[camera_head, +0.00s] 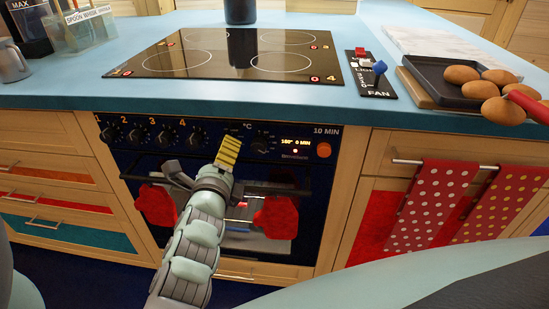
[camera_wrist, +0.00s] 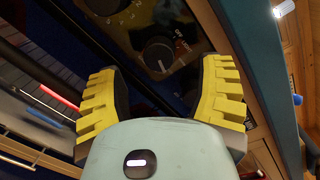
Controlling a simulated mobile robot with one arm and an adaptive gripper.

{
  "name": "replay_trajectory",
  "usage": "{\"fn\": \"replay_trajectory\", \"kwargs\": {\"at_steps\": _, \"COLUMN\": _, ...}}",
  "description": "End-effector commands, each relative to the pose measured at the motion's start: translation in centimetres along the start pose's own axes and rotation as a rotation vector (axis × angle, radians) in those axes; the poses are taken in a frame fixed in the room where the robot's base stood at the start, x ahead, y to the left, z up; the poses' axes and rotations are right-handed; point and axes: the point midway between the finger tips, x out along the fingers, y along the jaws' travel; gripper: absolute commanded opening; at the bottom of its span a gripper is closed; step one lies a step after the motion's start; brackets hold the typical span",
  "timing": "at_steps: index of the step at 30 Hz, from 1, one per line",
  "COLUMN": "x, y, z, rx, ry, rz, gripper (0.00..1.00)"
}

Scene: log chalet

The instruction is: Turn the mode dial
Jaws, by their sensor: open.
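The mode dial (camera_wrist: 158,55) is a round dark knob with small yellow markings on the oven's black panel. In the wrist view it shows just beyond and between the fingertips of my gripper (camera_wrist: 158,70). The two yellow ribbed fingers are spread wide with nothing between them, and I see a gap to the dial rather than clear contact. In the head view my gripper (camera_head: 229,148) is in front of the panel and hides this dial. The temperature dial (camera_head: 262,143) shows just right of it.
Several burner knobs (camera_head: 163,139) are to the left, and a lit display (camera_head: 296,143) and orange button (camera_head: 324,149) to the right. Red oven mitts (camera_head: 276,217) hang below by the oven handle. The blue counter (camera_head: 400,116) juts above; spotted towels (camera_head: 433,205) hang at right.

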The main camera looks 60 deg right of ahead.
Motion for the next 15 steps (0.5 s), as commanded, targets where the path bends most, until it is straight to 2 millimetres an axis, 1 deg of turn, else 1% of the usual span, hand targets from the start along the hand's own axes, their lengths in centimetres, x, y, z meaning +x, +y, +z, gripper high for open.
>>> {"fn": "replay_trajectory", "kwargs": {"at_steps": 1, "x": 0.9, "y": -0.1, "z": 0.1, "rx": -0.001, "ry": -0.003, "rz": -0.002, "gripper": 0.67}}
{"fn": "replay_trajectory", "kwargs": {"at_steps": 6, "x": 2.8, "y": -0.1, "z": 0.1, "rx": -0.001, "ry": -0.003, "rz": -0.002, "gripper": 0.67}}
{"fn": "replay_trajectory", "kwargs": {"at_steps": 9, "x": 3.6, "y": 0.0, "z": 0.1, "rx": -0.001, "ry": -0.002, "rz": 0.0, "gripper": 0.67}}
{"fn": "replay_trajectory", "kwargs": {"at_steps": 15, "x": 4.4, "y": 0.1, "z": 0.0, "rx": -0.001, "ry": 0.0, "rz": 0.002, "gripper": 0.67}}
